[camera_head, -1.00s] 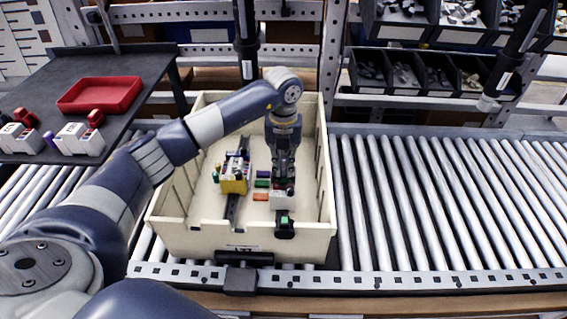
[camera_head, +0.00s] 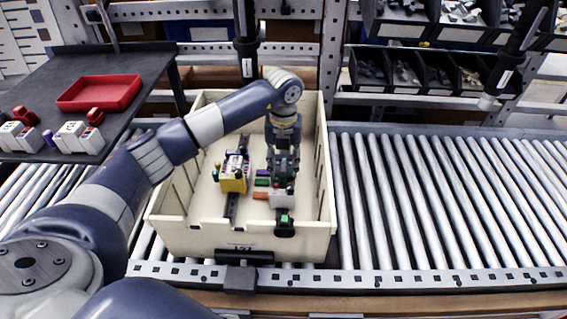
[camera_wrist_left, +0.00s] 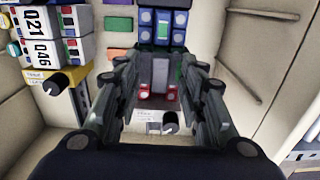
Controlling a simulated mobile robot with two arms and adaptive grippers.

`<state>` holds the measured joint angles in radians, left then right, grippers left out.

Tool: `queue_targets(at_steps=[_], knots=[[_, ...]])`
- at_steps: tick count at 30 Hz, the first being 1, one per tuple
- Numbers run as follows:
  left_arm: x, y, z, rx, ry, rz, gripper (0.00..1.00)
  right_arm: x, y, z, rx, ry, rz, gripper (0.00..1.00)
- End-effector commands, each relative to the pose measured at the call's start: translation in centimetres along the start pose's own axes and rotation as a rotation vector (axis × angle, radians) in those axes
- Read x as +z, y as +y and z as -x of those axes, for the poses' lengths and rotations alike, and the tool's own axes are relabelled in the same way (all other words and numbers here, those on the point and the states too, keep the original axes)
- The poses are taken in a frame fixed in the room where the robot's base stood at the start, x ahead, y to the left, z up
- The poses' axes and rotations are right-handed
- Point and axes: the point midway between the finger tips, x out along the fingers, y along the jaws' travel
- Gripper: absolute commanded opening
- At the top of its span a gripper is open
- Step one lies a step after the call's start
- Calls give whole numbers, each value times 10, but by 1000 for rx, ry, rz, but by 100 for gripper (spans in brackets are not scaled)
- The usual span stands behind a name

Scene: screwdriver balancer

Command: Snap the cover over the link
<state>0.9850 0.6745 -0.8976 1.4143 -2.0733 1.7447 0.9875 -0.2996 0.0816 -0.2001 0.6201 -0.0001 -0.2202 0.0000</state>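My left gripper (camera_head: 283,172) points down into the cream crate (camera_head: 185,238), over the right-hand rail assembly. In the left wrist view its fingers (camera_wrist_left: 160,72) stand apart on both sides of a grey upright piece (camera_wrist_left: 160,72) with red bits at its near end, with gaps visible beside it. A white block (camera_head: 283,199) sits on the rail just in front of the gripper. I cannot tell which piece is the cover and which the link, or whether they are joined. My right gripper is not in view.
A second rail with a yellow-and-white block (camera_head: 233,181) stands left of the gripper. Small coloured blocks (camera_head: 262,183) lie between the rails. The crate walls rise close around the arm. A red tray (camera_head: 100,93) sits on the dark side table; the right rollers (camera_head: 450,200) are clear.

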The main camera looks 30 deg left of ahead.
Motion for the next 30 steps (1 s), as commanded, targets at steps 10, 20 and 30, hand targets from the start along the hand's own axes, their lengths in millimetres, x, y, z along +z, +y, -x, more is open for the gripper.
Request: queue_targets(at_steps=[10,20,30], knots=[[0,0,8,-1,-1,0,38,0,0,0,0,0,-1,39],[1,0,74,-2,-4,0,38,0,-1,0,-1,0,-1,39],[0,0,118,-1,-1,1,38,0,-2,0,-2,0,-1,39]])
